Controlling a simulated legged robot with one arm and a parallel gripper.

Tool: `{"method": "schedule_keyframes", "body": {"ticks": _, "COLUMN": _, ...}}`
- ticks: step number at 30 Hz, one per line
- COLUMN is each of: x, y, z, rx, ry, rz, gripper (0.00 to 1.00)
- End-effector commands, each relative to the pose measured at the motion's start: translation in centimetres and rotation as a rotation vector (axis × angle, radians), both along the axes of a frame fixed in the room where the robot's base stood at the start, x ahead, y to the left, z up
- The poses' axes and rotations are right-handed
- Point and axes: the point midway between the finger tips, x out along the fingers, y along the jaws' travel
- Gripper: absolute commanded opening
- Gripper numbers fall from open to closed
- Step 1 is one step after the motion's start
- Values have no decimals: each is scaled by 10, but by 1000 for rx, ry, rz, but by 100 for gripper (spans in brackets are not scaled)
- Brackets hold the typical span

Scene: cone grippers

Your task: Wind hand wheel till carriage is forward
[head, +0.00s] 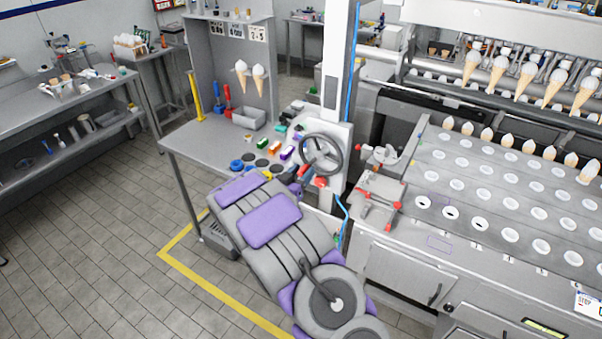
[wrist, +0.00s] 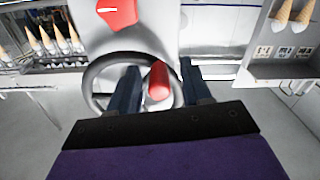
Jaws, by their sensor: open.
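The grey hand wheel (head: 337,169) stands upright on a pale panel at the right end of the workbench in the head view. In the wrist view the wheel's dark rim (wrist: 91,76) shows behind my gripper (wrist: 160,66). A red handle (wrist: 158,82) on the wheel lies between my two dark fingers, which are open and apart. I cannot tell whether either finger touches it. In the head view my arm reaches up to the wheel and partly hides it. I cannot tell for sure which part is the carriage; a row of held cones (head: 499,74) hangs over the machine.
The machine's perforated plate (head: 480,205) lies right of the wheel, with cones in its back row. A red-handled fixture (head: 380,195) stands at its near left corner. Coloured items and a grey bin (head: 249,118) sit on the workbench. The tiled floor at left is clear.

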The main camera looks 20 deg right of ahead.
Motion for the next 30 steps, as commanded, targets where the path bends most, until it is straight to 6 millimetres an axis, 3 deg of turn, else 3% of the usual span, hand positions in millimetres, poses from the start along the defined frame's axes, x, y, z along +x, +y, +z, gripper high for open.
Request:
{"method": "schedule_keyframes", "body": {"ticks": 3, "x": 0, "y": 0, "z": 0, "rx": 0, "ry": 0, "rz": 0, "gripper": 49}}
{"method": "schedule_keyframes", "body": {"ticks": 18, "x": 1, "y": 1, "z": 0, "rx": 0, "ry": 0, "rz": 1, "gripper": 1}}
{"method": "schedule_keyframes", "body": {"ticks": 30, "x": 2, "y": 1, "z": 0, "rx": 0, "ry": -1, "rz": 3, "gripper": 0}}
